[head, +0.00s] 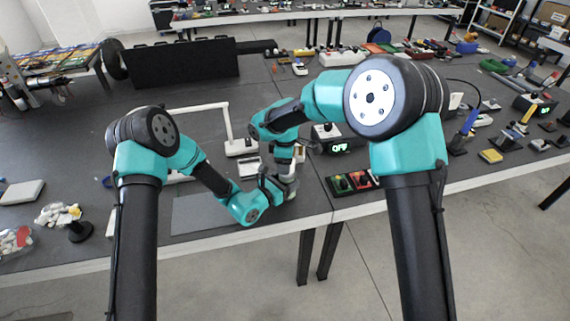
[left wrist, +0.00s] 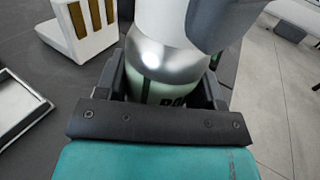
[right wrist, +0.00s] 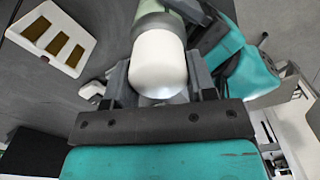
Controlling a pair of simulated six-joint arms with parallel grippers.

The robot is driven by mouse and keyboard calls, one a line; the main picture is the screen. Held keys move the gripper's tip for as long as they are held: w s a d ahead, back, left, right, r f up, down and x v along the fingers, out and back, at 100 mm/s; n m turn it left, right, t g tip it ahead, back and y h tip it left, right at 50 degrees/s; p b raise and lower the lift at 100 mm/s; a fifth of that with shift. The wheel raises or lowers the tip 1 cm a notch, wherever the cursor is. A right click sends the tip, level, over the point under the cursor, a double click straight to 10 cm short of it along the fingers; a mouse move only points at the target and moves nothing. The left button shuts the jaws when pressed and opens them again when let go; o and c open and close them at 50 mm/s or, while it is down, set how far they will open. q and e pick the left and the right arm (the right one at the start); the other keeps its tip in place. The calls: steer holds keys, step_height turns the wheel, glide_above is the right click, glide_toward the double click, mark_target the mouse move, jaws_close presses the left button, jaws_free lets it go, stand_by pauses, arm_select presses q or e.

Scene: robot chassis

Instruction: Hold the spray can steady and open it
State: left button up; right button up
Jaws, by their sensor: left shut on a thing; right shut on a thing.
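The spray can has a pale green body (left wrist: 160,92) with dark lettering, a silver shoulder (left wrist: 160,60) and a white cap (right wrist: 158,62). My left gripper (left wrist: 168,88) is shut around the body, just below the shoulder. My right gripper (right wrist: 158,85) is shut on the white cap, which sits against the grey shoulder. In the head view my left gripper (head: 273,188) and right gripper (head: 284,165) meet at the can near the table's front edge. The arms hide most of the can there.
A white stand with gold slots (right wrist: 52,40) is close beside the can. A flat grey panel (head: 195,215) lies to the left and a white lamp-like frame (head: 240,146) stands behind. A red and green button box (head: 352,182) and an OFF display (head: 340,147) are to the right.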

steer(key=shift+r, duration=0.65)
steer(key=shift+r, duration=1.95)
arm_select(q)
steer(key=o, duration=1.4)
steer(key=shift+c, duration=0.2)
steer(key=v, duration=1.2)
steer(key=shift+r, duration=0.1)
